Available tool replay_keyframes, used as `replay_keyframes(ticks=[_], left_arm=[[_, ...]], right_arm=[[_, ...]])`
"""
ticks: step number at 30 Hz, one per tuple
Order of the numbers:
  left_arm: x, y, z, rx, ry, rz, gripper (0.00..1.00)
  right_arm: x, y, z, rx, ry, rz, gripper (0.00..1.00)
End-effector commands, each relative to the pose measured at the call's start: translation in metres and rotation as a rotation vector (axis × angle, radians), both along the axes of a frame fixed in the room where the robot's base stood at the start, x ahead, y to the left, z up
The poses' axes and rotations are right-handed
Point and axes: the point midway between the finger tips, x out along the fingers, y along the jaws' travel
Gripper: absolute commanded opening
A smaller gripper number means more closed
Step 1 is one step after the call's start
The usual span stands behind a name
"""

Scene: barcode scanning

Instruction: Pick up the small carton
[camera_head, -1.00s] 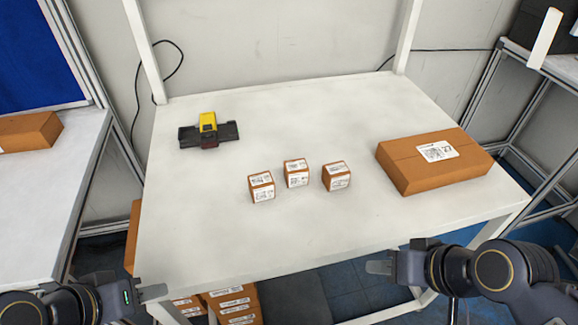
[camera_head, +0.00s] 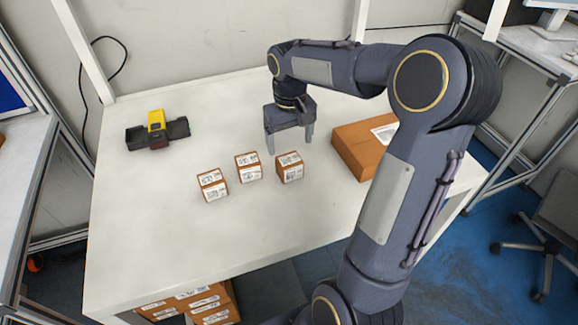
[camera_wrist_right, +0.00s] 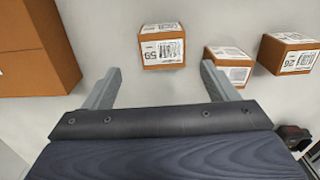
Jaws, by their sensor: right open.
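Three small cartons with white labels stand in a row on the white table: a left one (camera_head: 213,185), a middle one (camera_head: 248,167) and a right one (camera_head: 289,167). My right gripper (camera_head: 290,147) is open and empty, above and just behind the right carton, fingers pointing down. In the right wrist view, the right carton (camera_wrist_right: 162,46) lies beyond and between the two spread fingers (camera_wrist_right: 165,85), apart from them. The other two small cartons (camera_wrist_right: 230,65) (camera_wrist_right: 290,54) are to its right. My left gripper is out of the head view.
A large brown carton (camera_head: 361,147) lies on the table right of the small ones, partly behind my right arm. A yellow and black scanner (camera_head: 157,132) stands at the back left. The table's (camera_head: 165,230) front left is clear. Boxes (camera_head: 208,300) sit below the table.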

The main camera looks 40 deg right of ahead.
Motion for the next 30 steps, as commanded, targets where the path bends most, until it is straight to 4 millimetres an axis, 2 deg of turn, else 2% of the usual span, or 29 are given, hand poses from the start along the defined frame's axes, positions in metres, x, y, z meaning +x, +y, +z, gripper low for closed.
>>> replay_keyframes(ticks=[15, 23, 30], left_arm=[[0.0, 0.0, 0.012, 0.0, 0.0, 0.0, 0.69], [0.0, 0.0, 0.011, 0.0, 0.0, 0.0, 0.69], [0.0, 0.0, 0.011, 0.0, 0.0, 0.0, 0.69]], right_arm=[[-0.005, 0.005, -0.065, 0.002, 0.001, 0.0, 0.8], [-0.004, 0.005, -0.069, 0.001, -0.002, 0.0, 0.8], [-0.004, 0.005, -0.068, 0.001, -0.002, 0.0, 0.51]])
